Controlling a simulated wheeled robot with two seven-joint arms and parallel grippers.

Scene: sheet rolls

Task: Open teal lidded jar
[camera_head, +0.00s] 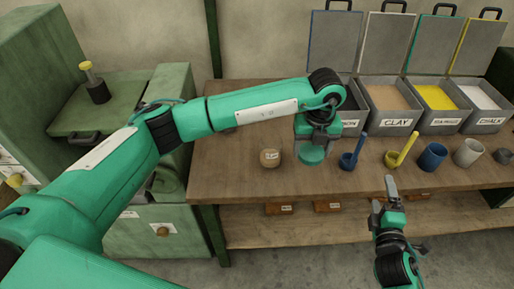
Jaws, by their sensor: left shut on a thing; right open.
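The teal lidded jar (311,157) is on the wooden table near its front edge, directly under my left gripper (313,141). Only a rounded teal part of it shows; the gripper and wrist hide its top. My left gripper points down and is shut on it. I cannot tell where the lid meets the body, or whether the jar touches the table. My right gripper (386,194) is open and empty, in front of the table's front edge, lower right of the jar.
A small labelled wooden jar (270,158) stands left of the teal jar. To the right are a blue ladle cup (347,161), a yellow one (393,159), a blue cup (432,157) and a pale cup (468,152). Open-lidded bins, including CLAY (394,123), line the back.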

